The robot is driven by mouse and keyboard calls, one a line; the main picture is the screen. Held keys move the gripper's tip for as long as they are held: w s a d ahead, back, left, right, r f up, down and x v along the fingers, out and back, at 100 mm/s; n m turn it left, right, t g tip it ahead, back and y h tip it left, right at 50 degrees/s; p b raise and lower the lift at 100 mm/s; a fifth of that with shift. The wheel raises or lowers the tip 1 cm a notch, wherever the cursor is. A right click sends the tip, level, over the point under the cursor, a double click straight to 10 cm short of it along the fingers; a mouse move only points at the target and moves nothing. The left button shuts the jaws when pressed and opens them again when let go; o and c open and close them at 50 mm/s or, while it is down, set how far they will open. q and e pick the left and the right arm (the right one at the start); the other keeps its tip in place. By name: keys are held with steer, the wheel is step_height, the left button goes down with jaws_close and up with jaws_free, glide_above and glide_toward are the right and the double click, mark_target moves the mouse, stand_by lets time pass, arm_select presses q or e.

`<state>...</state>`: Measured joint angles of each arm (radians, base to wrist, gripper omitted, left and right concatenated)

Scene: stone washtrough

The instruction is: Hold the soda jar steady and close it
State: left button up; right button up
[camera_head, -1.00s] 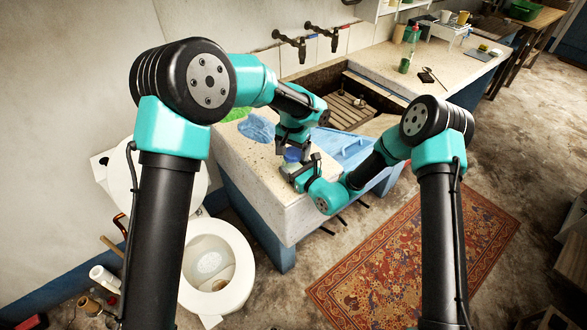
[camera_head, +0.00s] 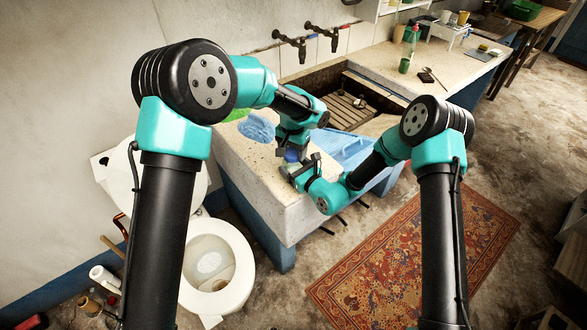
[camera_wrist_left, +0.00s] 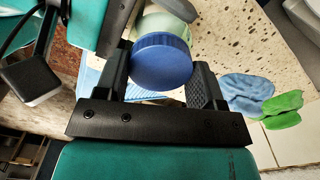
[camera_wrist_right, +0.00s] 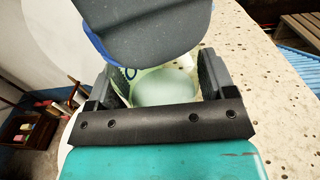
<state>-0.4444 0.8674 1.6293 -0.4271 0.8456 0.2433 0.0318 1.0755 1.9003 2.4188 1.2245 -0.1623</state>
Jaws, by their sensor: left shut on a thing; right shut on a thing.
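The soda jar (camera_wrist_right: 168,84) is clear, with pale contents, and stands on the speckled stone ledge. My right gripper (camera_wrist_right: 160,80) is shut around its body from the side. The blue lid (camera_wrist_left: 162,62) is held between the fingers of my left gripper (camera_wrist_left: 160,75), at the jar's mouth. In the head view the lid (camera_head: 292,155) shows as a small blue patch between both grippers. In the right wrist view a dark left finger covers most of the lid, leaving a blue edge (camera_wrist_right: 96,42). I cannot tell whether the lid sits fully down on the rim.
A blue cloth (camera_head: 257,127) and a green cloth (camera_wrist_left: 283,110) lie on the ledge behind the jar. A blue washboard-like piece (camera_head: 350,150) is to the right, by the sunken trough with a wooden rack (camera_head: 348,108). The ledge's front edge is close to the jar.

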arm_select(q)
steer(key=o, duration=1.1)
step_height(320, 180, up, 12)
arm_select(e)
steer(key=o, duration=1.7)
steer(key=shift+s+d, duration=0.1)
